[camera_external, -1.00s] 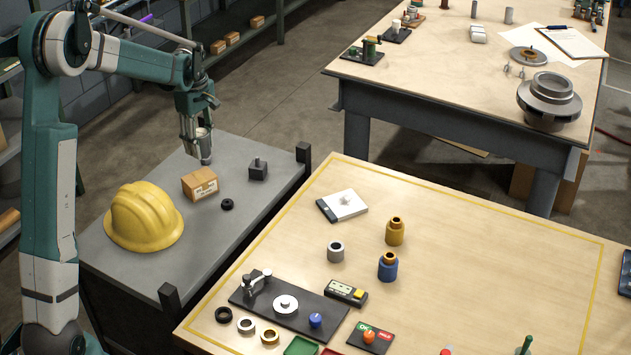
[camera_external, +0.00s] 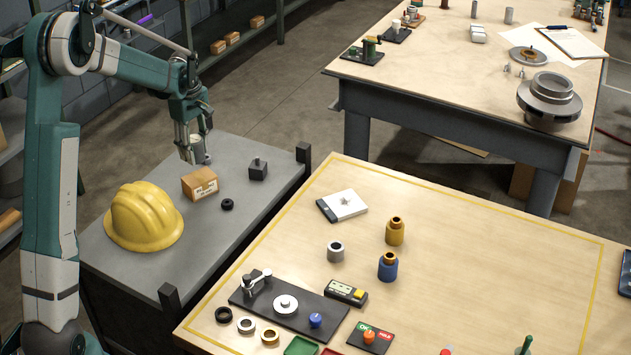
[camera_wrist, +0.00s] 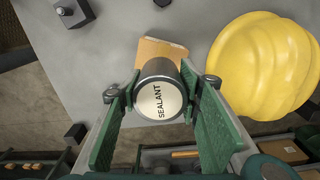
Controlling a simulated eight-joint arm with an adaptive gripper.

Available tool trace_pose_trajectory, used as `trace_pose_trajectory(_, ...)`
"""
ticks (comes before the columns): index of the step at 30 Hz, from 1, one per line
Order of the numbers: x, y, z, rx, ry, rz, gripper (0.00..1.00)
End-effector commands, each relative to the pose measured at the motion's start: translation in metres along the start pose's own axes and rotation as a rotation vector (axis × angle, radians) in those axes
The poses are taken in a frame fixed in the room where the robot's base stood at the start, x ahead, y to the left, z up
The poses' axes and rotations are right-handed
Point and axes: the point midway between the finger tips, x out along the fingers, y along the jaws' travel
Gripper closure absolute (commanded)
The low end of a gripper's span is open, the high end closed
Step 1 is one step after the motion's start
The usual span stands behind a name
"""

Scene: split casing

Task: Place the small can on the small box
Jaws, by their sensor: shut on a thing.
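My gripper (camera_external: 194,158) is shut on the small can (camera_external: 198,148), holding it above the grey side bench. In the wrist view the can (camera_wrist: 160,98) sits between the green finger pads (camera_wrist: 160,108), and its pale end reads SEALANT. The small box (camera_external: 200,184), a brown carton with a white label, lies on the grey bench. In the external view the can is just above and behind the box. In the wrist view the box (camera_wrist: 158,50) shows beyond the can, which partly hides it. I cannot tell the exact height gap.
A yellow hard hat (camera_external: 144,216) lies left of the box. Dark corner posts (camera_external: 303,153) rise at the bench edge. The wooden table (camera_external: 480,260) holds several parts.

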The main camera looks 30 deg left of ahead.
Motion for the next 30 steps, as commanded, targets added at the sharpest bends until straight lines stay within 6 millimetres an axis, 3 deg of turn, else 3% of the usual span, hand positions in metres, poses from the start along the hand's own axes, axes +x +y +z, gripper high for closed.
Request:
trace_pose_trajectory(6,0.024,0.0,0.0,0.0,0.0,0.0,0.81)
trace_pose_trajectory(20,0.03,0.0,0.0,0.0,0.0,0.0,0.81)
trace_pose_trajectory(30,0.062,0.0,0.0,0.0,0.0,0.0,0.81)
